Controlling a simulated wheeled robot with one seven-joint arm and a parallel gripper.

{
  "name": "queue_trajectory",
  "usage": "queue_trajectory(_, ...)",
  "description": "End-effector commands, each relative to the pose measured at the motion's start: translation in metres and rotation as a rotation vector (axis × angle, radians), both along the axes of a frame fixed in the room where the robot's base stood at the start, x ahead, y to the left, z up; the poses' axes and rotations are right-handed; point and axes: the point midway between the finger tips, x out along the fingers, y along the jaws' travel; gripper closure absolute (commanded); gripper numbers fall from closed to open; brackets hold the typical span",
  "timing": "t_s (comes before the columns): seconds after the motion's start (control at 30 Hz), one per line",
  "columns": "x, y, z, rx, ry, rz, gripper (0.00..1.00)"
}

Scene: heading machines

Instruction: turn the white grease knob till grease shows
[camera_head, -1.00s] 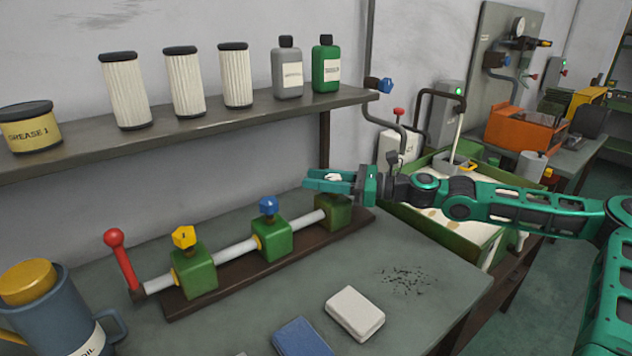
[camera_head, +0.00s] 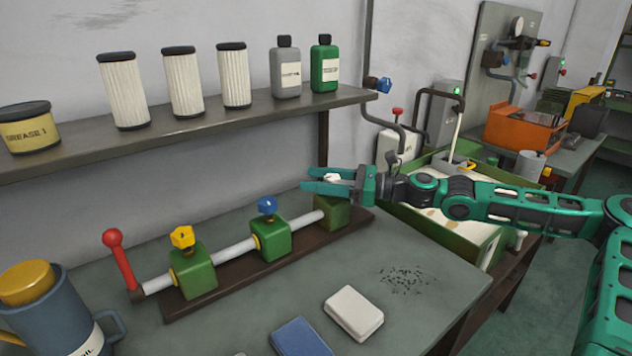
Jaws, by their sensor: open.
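The white grease knob (camera_head: 333,177) sits on top of the rightmost green block (camera_head: 335,213) of the pipe assembly on the bench. Only part of it shows between my green fingers. My gripper (camera_head: 322,181) is open around the knob, one finger behind it and one in front. I cannot tell whether either finger touches it. The near finger and gripper body hide the knob's lower part and the top of the block. No grease can be made out there.
On the same pipe stand a blue knob (camera_head: 267,206), a yellow knob (camera_head: 182,238) and a red-balled lever (camera_head: 119,261). A shelf (camera_head: 225,122) with filters and bottles runs behind. A white block (camera_head: 354,313) and blue block (camera_head: 300,338) lie in front.

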Motion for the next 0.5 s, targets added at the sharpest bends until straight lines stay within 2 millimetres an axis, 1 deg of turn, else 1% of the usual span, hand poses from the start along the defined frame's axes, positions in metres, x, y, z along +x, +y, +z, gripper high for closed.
queue_trajectory(0.17, -0.003, -0.014, 0.000, -0.002, 0.001, -0.003, 0.49)
queue_trajectory(0.5, -0.019, -0.072, -0.001, -0.002, 0.001, -0.002, 0.49)
